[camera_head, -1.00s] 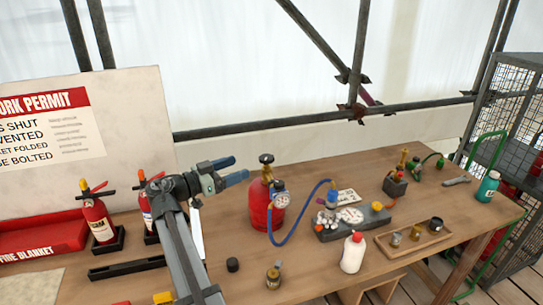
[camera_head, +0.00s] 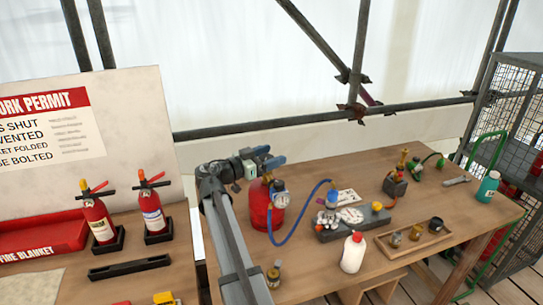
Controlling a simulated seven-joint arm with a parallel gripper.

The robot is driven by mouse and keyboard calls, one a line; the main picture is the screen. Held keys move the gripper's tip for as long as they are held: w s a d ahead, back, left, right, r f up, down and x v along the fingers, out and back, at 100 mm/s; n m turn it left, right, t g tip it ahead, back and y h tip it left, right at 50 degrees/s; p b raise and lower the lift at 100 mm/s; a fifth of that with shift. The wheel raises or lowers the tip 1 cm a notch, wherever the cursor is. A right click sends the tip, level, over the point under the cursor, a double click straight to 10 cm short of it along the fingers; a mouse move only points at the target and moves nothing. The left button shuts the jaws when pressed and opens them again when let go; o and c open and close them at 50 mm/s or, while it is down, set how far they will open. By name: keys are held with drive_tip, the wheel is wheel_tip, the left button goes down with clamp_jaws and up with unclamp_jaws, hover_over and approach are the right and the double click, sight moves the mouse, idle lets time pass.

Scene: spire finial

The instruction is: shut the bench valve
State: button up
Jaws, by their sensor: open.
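My gripper (camera_head: 275,157) has blue fingers, spread open. It is at the top of the red gas cylinder (camera_head: 259,212) in this view and hides the cylinder's dark top knob. I cannot tell whether it touches the knob. A gauge (camera_head: 281,200) sits on the cylinder's right side, and a blue hose (camera_head: 301,235) runs from it to a grey block (camera_head: 350,229) with dials and small fittings. Another dark block (camera_head: 395,187) with a brass fitting stands further back. I cannot tell which fitting is the bench valve or whether it is open.
A white bottle with a red cap (camera_head: 353,254) and a wooden tray of small jars (camera_head: 413,243) stand at the front. Two fire extinguishers (camera_head: 153,214) and a red fire blanket box (camera_head: 40,236) are left.

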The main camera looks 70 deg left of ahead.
drive_tip(key=shift+w+a, duration=0.1)
drive_tip(key=shift+w, duration=0.25)
drive_tip(key=c, duration=0.9)
drive_tip(key=shift+c, duration=0.2)
drive_tip(key=shift+h, duration=0.3)
drive_tip(key=shift+a+m+t+h, duration=0.1)
drive_tip(key=shift+m+t+h, duration=0.2)
drive_tip(key=shift+m+h, duration=0.4)
drive_tip(key=m+h, duration=0.2)
drive_tip(key=h, duration=0.1)
drive_tip(key=shift+h, duration=0.3)
drive_tip(key=shift+d+m+g+h, duration=0.2)
drive_tip(key=shift+m+h, duration=0.5)
drive_tip(key=shift+h, duration=0.3)
drive_tip(key=shift+d+m+g+h, duration=0.15)
drive_tip(key=shift+d+m+h, duration=0.1)
drive_tip(key=shift+m+h, duration=0.6)
drive_tip(key=shift+d+m+g+h, duration=0.2)
drive_tip(key=shift+m+h, duration=0.35)
drive_tip(key=shift+h, duration=0.6)
